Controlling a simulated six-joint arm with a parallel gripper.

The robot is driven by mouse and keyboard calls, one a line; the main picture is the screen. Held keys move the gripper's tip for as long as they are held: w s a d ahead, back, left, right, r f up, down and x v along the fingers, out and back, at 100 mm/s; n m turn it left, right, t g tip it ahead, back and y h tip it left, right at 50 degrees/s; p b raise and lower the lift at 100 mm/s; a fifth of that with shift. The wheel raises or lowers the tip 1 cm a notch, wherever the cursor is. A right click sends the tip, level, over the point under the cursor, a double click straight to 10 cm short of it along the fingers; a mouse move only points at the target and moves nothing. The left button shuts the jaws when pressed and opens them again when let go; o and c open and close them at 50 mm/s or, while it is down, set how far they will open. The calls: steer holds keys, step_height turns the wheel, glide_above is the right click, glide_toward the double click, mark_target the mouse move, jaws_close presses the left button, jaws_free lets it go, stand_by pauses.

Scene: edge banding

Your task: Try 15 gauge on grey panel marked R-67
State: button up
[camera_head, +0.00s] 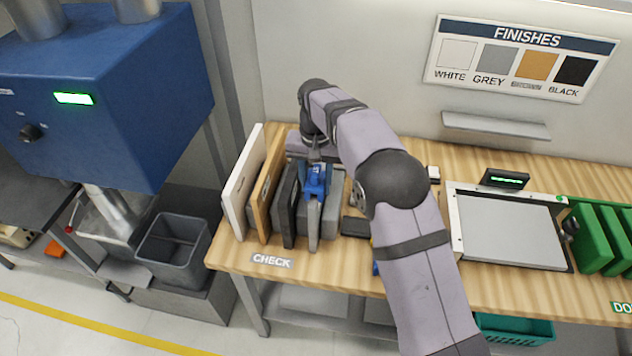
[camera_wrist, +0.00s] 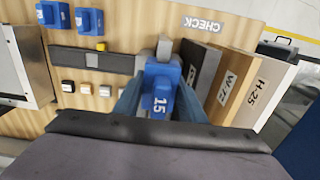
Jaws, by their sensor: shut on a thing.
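My gripper (camera_wrist: 158,100) is shut on a blue gauge (camera_wrist: 160,85) marked 15, with a finger on each side of it. The gauge also shows in the head view (camera_head: 316,182), at the top of a grey panel (camera_head: 314,225) standing on edge in the CHECK row. In the wrist view the grey panel's end (camera_wrist: 164,46) shows just beyond the gauge. I cannot tell whether the gauge is seated on the edge or just above it. No R-67 mark is readable; the gauge and gripper cover part of the panel.
Left of the grey panel stand a black panel (camera_head: 290,210), a brown one (camera_head: 266,200) marked W-72 and a white one (camera_head: 240,190) marked H-25. Two more blue gauges (camera_wrist: 50,14) (camera_wrist: 88,21) lie on the table. A framed grey plate (camera_head: 505,230) and green panels (camera_head: 590,240) are at right.

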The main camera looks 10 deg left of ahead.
mark_target(316, 170)
steer(key=shift+r, duration=0.1)
steer(key=shift+r+p, duration=0.5)
steer(key=shift+r, duration=2.9)
